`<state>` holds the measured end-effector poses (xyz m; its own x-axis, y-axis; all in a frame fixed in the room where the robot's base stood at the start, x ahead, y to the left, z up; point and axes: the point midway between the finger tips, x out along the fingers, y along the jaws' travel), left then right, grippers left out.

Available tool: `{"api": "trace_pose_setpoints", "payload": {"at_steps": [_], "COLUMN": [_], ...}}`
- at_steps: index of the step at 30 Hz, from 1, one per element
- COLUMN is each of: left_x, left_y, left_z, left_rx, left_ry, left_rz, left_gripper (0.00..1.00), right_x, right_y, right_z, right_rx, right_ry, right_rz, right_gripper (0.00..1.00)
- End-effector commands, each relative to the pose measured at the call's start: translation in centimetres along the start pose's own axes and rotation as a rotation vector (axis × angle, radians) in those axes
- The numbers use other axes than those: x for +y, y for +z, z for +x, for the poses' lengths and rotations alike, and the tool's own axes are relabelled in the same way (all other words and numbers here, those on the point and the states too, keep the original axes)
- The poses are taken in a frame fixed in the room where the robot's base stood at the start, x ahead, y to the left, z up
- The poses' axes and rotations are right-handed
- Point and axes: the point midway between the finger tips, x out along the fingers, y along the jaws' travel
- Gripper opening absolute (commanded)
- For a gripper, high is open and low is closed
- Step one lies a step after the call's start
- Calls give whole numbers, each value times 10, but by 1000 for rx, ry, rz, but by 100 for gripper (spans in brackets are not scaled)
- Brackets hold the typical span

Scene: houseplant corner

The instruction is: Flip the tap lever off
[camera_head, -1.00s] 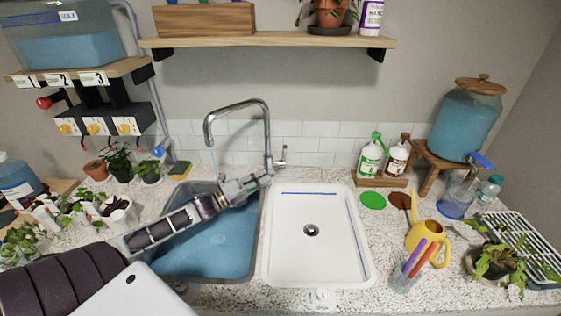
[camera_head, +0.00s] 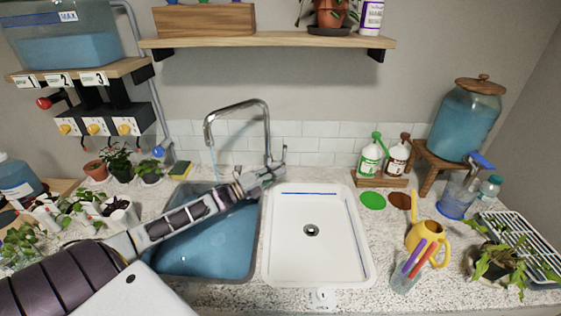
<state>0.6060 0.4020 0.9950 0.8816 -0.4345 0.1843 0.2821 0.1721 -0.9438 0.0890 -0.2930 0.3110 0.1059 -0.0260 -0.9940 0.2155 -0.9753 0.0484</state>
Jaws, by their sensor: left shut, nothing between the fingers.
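The chrome tap (camera_head: 266,125) arches up behind the sinks, and its spout ends over the left basin. A thin stream of water (camera_head: 214,160) falls from the spout. The small tap lever (camera_head: 284,151) is at the right side of the tap's base and stands roughly upright. My left gripper (camera_head: 281,172) is shut and empty, just below the lever and in front of the tap base. It covers part of that base. I cannot tell whether its tips touch the lever. The left basin (camera_head: 222,262) holds blue water, partly hidden by my left arm. My right gripper is not in view.
The white right basin (camera_head: 320,255) is empty. Two bottles (camera_head: 370,160) stand on a wooden tray right of the tap. A yellow watering can (camera_head: 427,236) and a cup of pens (camera_head: 405,278) are farther right. Potted plants (camera_head: 118,163) line the left. A wooden shelf (camera_head: 270,41) hangs above.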

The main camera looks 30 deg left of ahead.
Motion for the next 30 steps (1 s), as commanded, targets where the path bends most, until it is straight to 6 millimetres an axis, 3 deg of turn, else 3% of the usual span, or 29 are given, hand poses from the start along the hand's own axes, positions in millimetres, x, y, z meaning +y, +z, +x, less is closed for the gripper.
{"api": "trace_pose_setpoints", "payload": {"at_steps": [18, 30], "left_x": [-1, 0], "left_y": [21, 28], "left_z": [28, 35], "left_rx": [0, 0], "left_ry": [0, 1], "left_rz": [2, 1], "left_gripper": [0, 0], "right_x": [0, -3], "right_y": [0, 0], "right_z": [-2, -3], "right_rx": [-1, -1], "right_ry": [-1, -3], "right_rz": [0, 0], "right_gripper": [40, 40]}}
